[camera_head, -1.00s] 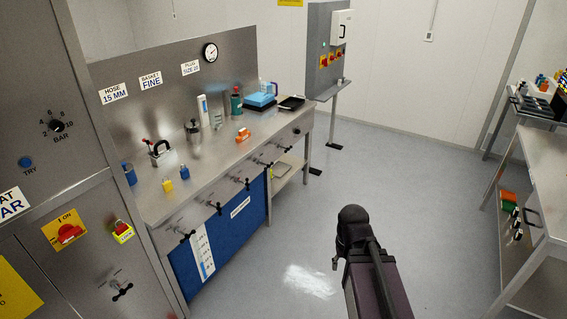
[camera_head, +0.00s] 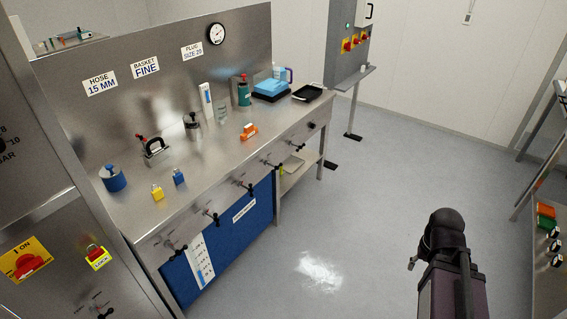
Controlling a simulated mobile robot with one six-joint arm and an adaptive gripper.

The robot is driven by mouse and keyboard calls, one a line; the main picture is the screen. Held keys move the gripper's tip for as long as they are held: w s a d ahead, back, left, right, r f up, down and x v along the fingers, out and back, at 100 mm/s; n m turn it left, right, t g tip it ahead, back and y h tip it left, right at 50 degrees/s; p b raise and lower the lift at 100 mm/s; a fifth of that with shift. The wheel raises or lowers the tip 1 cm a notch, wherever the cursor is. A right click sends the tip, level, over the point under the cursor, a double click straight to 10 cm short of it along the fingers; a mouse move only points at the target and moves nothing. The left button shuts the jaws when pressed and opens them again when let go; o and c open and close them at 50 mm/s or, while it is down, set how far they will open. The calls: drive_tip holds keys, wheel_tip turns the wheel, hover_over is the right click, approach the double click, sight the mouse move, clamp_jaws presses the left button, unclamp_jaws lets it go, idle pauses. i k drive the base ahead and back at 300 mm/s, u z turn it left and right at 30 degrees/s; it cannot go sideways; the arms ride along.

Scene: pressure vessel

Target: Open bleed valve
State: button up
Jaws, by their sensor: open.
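Several small black-handled valves stick out along the front of the steel bench, including a left one (camera_head: 175,246), one beside it (camera_head: 211,217) and a middle one (camera_head: 245,187). Another black handle (camera_head: 103,311) shows on the steel cabinet at the lower left, cut by the picture edge. No readable label tells me which is the bleed valve. My dark arm (camera_head: 447,270) stands at the lower right, over the floor and apart from the bench. My gripper's fingers do not show.
The steel bench (camera_head: 215,160) carries a blue pot (camera_head: 113,179), yellow (camera_head: 157,193) and blue padlocks (camera_head: 179,177), and an orange item (camera_head: 249,132). A red switch (camera_head: 30,263) is on the left cabinet. A switch stand (camera_head: 352,75) stands behind. The middle floor is clear.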

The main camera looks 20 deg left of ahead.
sight(276, 168)
drive_tip(key=u, duration=0.2)
drive_tip(key=i, duration=1.25)
drive_tip(key=u, duration=0.6)
